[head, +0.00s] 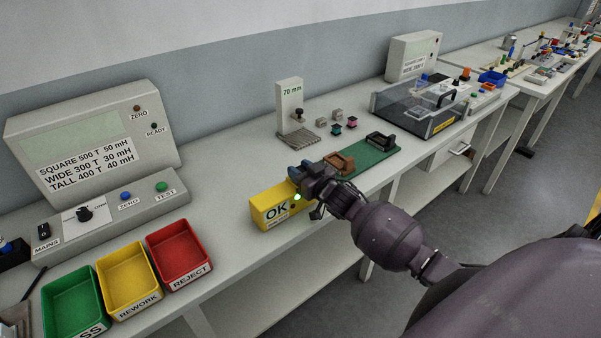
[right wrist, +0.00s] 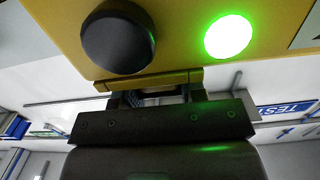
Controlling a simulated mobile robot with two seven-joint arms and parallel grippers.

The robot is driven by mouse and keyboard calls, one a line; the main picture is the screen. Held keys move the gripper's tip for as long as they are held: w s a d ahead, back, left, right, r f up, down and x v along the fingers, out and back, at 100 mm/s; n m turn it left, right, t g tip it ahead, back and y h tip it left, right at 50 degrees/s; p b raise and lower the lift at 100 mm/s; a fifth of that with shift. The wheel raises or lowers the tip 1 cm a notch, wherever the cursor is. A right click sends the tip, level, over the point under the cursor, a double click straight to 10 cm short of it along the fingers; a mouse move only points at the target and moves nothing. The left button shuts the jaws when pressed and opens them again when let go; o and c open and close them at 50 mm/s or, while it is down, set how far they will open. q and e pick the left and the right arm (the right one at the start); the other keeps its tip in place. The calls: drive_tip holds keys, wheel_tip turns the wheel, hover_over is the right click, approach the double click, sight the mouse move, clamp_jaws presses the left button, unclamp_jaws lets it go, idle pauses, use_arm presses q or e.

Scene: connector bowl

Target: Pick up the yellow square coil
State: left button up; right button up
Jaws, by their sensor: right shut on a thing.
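My right gripper (head: 299,178) is at the upper right edge of a yellow box marked OK (head: 267,214), on the bench's front part. In the right wrist view its fingers (right wrist: 155,97) are shut on a small yellow-edged piece (right wrist: 150,81), which I take for the yellow square coil. That piece is right against the yellow box (right wrist: 180,30) in this view; whether they touch I cannot tell. The box has a black round knob (right wrist: 118,37) and a lit green lamp (right wrist: 228,36). In the head view the gripper hides the piece. My left gripper is not in view.
Green (head: 74,278), yellow (head: 104,266) and red (head: 151,236) bins stand at the left front, below a grey meter (head: 95,140). A green mat (head: 372,158) with brown and black holders lies behind the gripper. Small coils (head: 351,122) sit near the 70 mm stand (head: 290,105).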

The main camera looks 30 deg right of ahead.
sight(301, 170)
wheel_tip(301, 170, up, 20)
drive_tip(key=p, duration=0.1)
drive_tip(key=shift+f, duration=0.1)
idle(1.4)
